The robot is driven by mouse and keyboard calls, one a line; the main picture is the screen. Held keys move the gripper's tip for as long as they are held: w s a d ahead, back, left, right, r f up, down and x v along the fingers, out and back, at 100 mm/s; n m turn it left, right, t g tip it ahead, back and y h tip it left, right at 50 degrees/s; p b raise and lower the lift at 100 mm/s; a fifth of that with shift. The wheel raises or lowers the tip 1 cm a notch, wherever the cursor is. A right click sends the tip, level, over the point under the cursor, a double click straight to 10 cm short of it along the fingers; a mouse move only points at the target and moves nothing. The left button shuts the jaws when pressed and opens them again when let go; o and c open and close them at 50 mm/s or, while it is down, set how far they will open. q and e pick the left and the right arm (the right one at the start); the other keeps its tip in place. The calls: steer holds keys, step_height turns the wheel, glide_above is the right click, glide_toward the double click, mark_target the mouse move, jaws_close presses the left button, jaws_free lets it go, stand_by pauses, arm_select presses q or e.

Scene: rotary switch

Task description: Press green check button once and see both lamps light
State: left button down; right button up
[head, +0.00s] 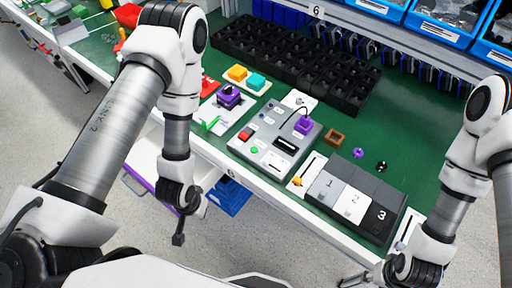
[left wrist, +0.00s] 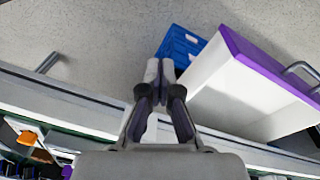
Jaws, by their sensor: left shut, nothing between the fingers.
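The grey control panel (head: 290,163) lies on the green workbench in the head view. The lamps are too small to tell apart, and I see no clear glow. My left gripper (head: 178,239) hangs in front of the bench edge, left of the panel and apart from it. In the left wrist view it is shut and empty (left wrist: 159,68). My right gripper (head: 352,281) is low at the bottom edge, partly cut off, its opening unclear.
A purple-topped block (head: 229,96) stands left of the panel. A black rack (head: 300,62) lies behind. An open drawer (left wrist: 250,95) and blue bin (left wrist: 180,46) are below the bench edge.

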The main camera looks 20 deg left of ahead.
arm_select(q)
steer(key=w+d+r+t+h+p, duration=0.1)
steer(key=w+d+r+t+p, duration=0.1)
steer(key=w+r, duration=0.35)
steer(key=w+d+r+t+h+p, duration=0.2)
steer(key=w+r, duration=0.1)
steer(key=w, duration=0.6)
step_height(320, 180, up, 8)
steer(key=t+h+p, duration=0.1)
steer(key=t+h, duration=0.1)
glide_above(252, 150)
steer(key=shift+n, duration=0.3)
step_height(252, 150, down, 8)
steer(key=b, duration=0.6)
steer(key=shift+b, duration=0.35)
steer(key=shift+f, duration=0.45)
steer(key=shift+f+b, duration=0.4)
